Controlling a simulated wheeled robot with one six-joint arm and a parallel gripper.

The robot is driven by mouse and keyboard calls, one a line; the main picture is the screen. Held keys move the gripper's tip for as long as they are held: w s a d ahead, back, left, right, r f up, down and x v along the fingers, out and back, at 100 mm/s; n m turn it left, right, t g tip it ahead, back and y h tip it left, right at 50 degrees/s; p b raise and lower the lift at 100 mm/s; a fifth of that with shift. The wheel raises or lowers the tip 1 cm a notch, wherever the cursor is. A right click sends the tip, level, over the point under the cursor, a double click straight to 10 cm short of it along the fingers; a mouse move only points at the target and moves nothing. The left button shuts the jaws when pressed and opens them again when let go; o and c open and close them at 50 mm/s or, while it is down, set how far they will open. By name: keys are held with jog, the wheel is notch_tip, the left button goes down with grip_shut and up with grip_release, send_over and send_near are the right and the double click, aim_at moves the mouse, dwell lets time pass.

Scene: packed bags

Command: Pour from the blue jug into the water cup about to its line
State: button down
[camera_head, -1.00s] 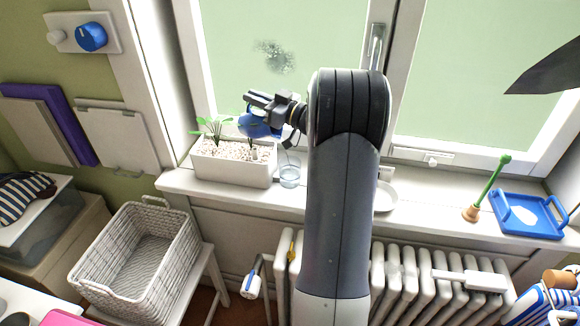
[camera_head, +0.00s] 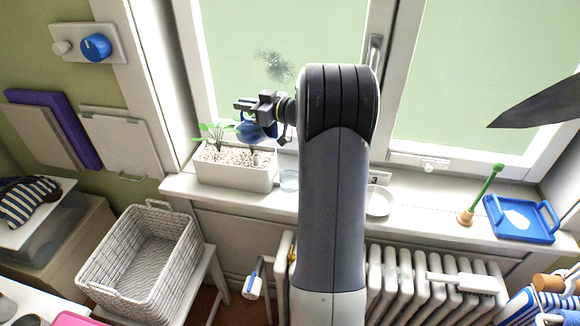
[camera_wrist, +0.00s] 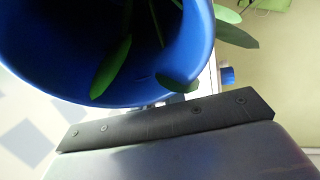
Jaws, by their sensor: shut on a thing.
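The blue jug (camera_head: 250,131) hangs in my gripper (camera_head: 262,110), above the white planter on the windowsill. My gripper is shut on it. In the wrist view the jug (camera_wrist: 60,85) fills the upper left as a wide blue curve. I cannot tell its exact tilt or its water level. The clear water cup (camera_head: 289,181) stands on the sill just right of the planter, below and right of the jug. My arm's edge is close to it in the picture. Its line and its fill are too small to tell.
The white planter (camera_head: 235,176) holds pebbles and green plants, whose leaves (camera_wrist: 112,68) overlap the jug in the wrist view. A white saucer (camera_head: 380,203), a green-handled brush (camera_head: 480,195) and a blue tray (camera_head: 520,235) are on the sill to the right. Window panes stand behind.

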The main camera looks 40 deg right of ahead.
jog(key=shift+w+a+r+g, duration=0.2)
jog(key=shift+r+g, duration=0.05)
jog(key=shift+g, duration=0.15)
jog(key=shift+w+a+g+h+p, duration=0.15)
jog(key=shift+w+g+h+p, duration=0.2)
jog(key=shift+g+h+p, duration=0.3)
jog(key=shift+f+p, duration=0.15)
jog(key=shift+p, duration=0.15)
jog(key=shift+w+a+g, duration=0.1)
jog(key=shift+w+g, duration=0.05)
jog(key=shift+g, duration=0.2)
dwell(0.7)
jog(key=shift+w+a+f+g+h+p, duration=0.25)
jog(key=shift+w+f+g+h+p, duration=0.2)
jog(key=shift+g+p, duration=0.4)
jog(key=w+a+f+g+h+p, duration=0.2)
jog(key=w+f+g+h+p, duration=0.1)
jog(key=p, duration=0.7)
notch_tip(320, 180, down, 3)
jog(key=w+g, duration=0.1)
jog(key=g, duration=0.2)
jog(key=shift+w+r+p, duration=0.2)
jog(key=shift+w+p, duration=0.1)
jog(key=shift+p, duration=0.05)
